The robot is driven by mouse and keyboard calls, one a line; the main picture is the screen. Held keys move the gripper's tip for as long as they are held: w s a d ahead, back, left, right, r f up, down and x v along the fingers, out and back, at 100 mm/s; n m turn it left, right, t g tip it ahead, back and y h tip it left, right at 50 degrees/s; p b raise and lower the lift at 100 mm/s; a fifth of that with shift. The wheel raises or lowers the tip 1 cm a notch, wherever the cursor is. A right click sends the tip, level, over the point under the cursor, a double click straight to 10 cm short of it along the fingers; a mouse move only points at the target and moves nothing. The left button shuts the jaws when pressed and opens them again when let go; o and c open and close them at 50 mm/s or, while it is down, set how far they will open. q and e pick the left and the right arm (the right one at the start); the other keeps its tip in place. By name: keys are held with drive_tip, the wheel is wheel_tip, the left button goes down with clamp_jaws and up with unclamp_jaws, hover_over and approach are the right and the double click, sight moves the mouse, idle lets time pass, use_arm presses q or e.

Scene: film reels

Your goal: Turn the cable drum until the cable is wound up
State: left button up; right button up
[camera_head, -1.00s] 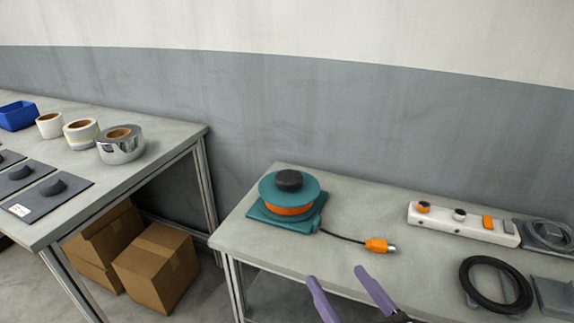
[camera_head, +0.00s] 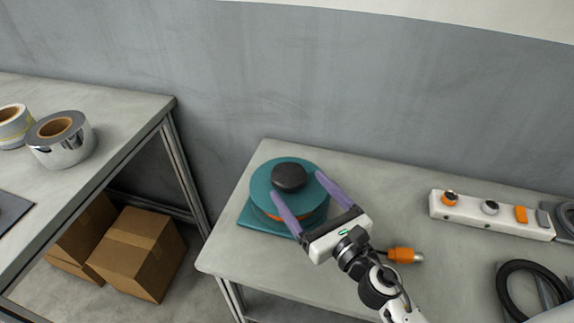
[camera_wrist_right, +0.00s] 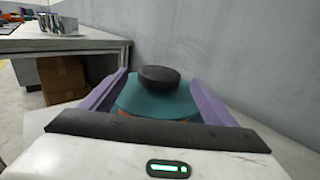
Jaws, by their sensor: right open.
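The cable drum (camera_head: 262,180) is a teal reel with an orange band, on a teal base at the left end of the right table. A black knob (camera_head: 289,177) sits on its top; it also shows in the right wrist view (camera_wrist_right: 159,78). My right gripper (camera_head: 297,182) is open, with its purple fingers reaching over the drum, one on each side of the knob. The orange plug (camera_head: 401,255) lies on the table right of the gripper. The cable between drum and plug is hidden behind my gripper. My left gripper is out of view.
A white control strip (camera_head: 490,214) and a black cable coil (camera_head: 520,290) lie on the right table (camera_head: 400,180). The left table (camera_head: 110,108) holds tape rolls (camera_head: 60,138). Cardboard boxes (camera_head: 138,252) stand on the floor below. A grey wall is behind.

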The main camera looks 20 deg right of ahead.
sight(289, 173)
drive_tip(key=x, duration=0.6)
drive_tip(key=shift+w+a+p, duration=0.1)
drive_tip(key=shift+w+p, duration=0.05)
drive_tip(key=shift+p, duration=0.2)
drive_tip(key=c, duration=1.5)
